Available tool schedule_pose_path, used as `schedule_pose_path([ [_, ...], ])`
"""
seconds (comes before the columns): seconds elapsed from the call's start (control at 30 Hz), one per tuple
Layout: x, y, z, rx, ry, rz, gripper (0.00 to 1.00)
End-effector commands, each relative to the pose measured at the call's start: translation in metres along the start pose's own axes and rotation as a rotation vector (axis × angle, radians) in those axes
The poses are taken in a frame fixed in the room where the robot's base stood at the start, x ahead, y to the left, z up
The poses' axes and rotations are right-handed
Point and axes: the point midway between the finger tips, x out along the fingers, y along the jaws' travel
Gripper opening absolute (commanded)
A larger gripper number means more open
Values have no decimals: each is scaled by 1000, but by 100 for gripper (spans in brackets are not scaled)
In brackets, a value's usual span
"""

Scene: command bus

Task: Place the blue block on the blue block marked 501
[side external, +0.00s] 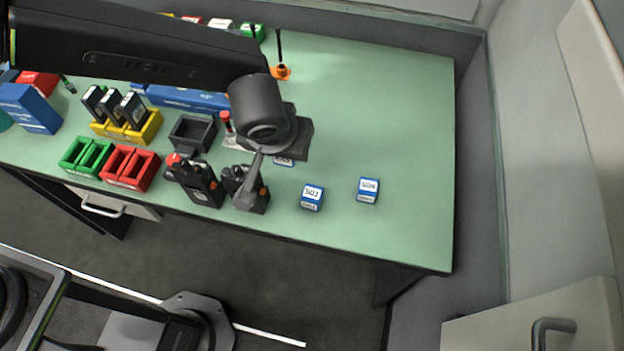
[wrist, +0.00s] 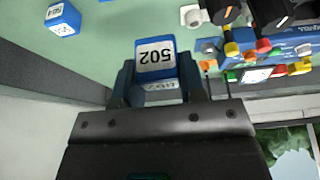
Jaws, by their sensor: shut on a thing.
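My gripper (wrist: 158,92) is shut on a blue block (wrist: 140,70) with a white label that reads 502. In the side external view, only a lower part of this block (side external: 284,161) shows below my gripper (side external: 285,150); the rest is hidden. Another blue block (side external: 312,198) stands on the table just in front and to the right. Its label looks like 501, but the last digit is hard to read. A third blue block (side external: 368,190), marked 504, stands further right and shows in the wrist view at upper left (wrist: 62,20).
Black radios (side external: 196,182) stand left of my gripper near the table's front edge. Red bins (side external: 130,168), green bins (side external: 87,156) and a dark tray (side external: 192,134) lie further left. The table (side external: 400,110) is clear at right.

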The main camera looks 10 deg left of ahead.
Motion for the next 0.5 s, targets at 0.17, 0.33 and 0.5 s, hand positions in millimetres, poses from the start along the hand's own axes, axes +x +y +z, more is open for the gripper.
schedule_pose_path([
  [0.17,16,34,20,4,0,1,14],
  [0.33,22,48,27,1,1,0,14],
  [0.5,32,49,32,0,-1,-2,14],
])
